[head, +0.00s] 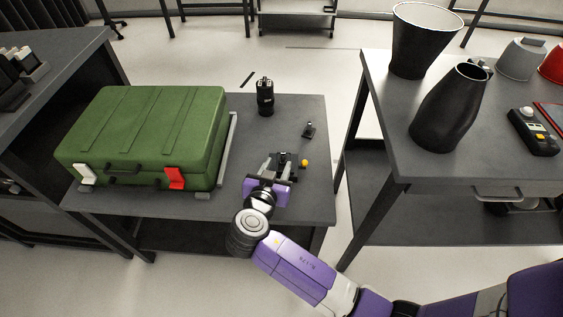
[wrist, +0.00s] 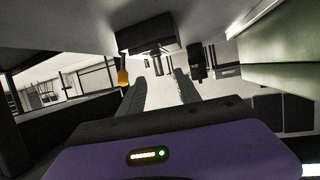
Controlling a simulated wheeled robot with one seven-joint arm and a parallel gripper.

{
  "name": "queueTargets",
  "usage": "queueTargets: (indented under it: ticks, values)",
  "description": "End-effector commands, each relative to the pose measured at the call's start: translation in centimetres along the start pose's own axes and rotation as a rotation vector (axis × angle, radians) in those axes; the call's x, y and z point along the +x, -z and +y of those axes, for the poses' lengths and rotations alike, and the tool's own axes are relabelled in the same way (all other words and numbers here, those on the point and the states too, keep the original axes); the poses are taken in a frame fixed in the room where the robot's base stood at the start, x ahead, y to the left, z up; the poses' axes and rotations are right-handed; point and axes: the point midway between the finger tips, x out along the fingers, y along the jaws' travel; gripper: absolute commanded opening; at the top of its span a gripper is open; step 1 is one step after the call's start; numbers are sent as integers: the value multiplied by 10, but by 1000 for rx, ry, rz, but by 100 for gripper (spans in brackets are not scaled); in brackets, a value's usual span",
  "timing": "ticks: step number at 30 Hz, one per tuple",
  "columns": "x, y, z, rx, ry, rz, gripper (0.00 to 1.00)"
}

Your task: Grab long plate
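I cannot clearly make out which thing is the long plate. My gripper (head: 276,163) is low over the right part of the dark grey middle table (head: 235,207). In the wrist view my gripper (wrist: 159,77) has its two fingers apart, with nothing seen held between them. A small black block-like part (wrist: 150,36) is just past the fingertips, and the picture looks upside down. A yellow knob (head: 305,163) is right of my gripper and also shows in the wrist view (wrist: 123,77). A small dark part (head: 309,130) lies farther back.
A large green case (head: 150,130) fills the table's left side, with a grey strip (head: 229,145) along its right edge. A black device (head: 265,97) stands at the back. The right table (head: 390,130) holds black vessels. The table's front right corner is clear.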

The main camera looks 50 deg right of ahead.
Motion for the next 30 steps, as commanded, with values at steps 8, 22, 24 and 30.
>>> queueTargets:
  ticks: [8,22,24,30]
  values:
    - [31,-1,1,-1,0,-1,40]
    - [66,-2,1,-2,3,-1,40]
    - [65,-2,1,-2,3,-1,40]
    - [65,-2,1,-2,3,-1,0]
